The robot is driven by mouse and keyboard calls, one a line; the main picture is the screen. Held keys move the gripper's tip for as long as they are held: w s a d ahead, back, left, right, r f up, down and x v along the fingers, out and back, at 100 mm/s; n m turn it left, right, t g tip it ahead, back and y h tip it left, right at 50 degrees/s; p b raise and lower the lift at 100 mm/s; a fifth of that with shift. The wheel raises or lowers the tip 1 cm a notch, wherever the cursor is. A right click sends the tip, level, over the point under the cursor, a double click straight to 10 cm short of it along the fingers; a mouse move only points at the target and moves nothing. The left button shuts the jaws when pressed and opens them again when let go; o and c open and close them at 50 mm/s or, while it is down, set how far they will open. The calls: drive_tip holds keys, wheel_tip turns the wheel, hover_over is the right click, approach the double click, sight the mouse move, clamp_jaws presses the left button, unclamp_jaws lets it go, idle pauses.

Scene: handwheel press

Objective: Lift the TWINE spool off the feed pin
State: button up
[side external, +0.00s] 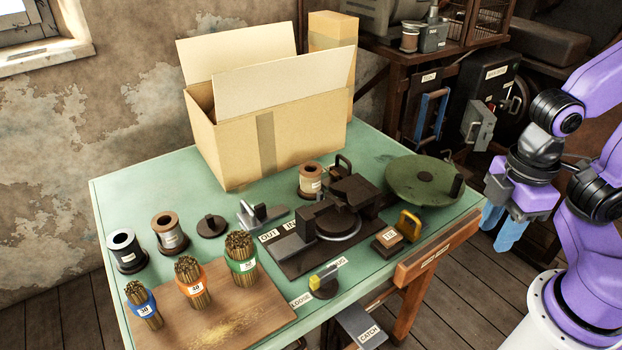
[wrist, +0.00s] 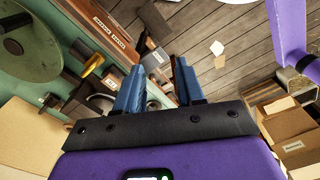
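A copper-brown spool (side external: 310,180) with a pale label stands upright at the back left of the dark press (side external: 340,215); its label is too small to read, and any pin under it is hidden. A second brownish spool (side external: 169,232) and a black-and-white spool (side external: 126,251) stand at the table's left, their labels also unreadable. My gripper (side external: 500,228) hangs off the table's right side, well away from the spools. In the wrist view my gripper (wrist: 157,75) has its two blue fingers apart with nothing between them.
A green handwheel (side external: 425,180) stands right of the press. An open cardboard box (side external: 265,130) stands behind it. Several banded twig bundles (side external: 241,255) stand on a wooden board (side external: 215,310) in front.

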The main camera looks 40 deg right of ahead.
drive_tip(key=o, duration=1)
drive_tip(key=shift+c, duration=0.2)
drive_tip(key=n+t+h, duration=0.5)
drive_tip(key=n+h, duration=0.5)
drive_tip(key=h, duration=0.3)
hover_over(314, 170)
drive_tip(key=s+a, duration=0.2)
drive_tip(key=a, duration=0.2)
wheel_tip(314, 170, down, 6)
drive_tip(key=shift+w+a+f, duration=0.1)
drive_tip(key=shift+w+f, duration=0.05)
drive_tip(key=shift+f, duration=3.15)
drive_tip(key=shift+f+x, duration=0.1)
drive_tip(key=shift+x, duration=1.2)
drive_tip(key=shift+f+x, duration=0.15)
drive_tip(key=shift+x, duration=1.15)
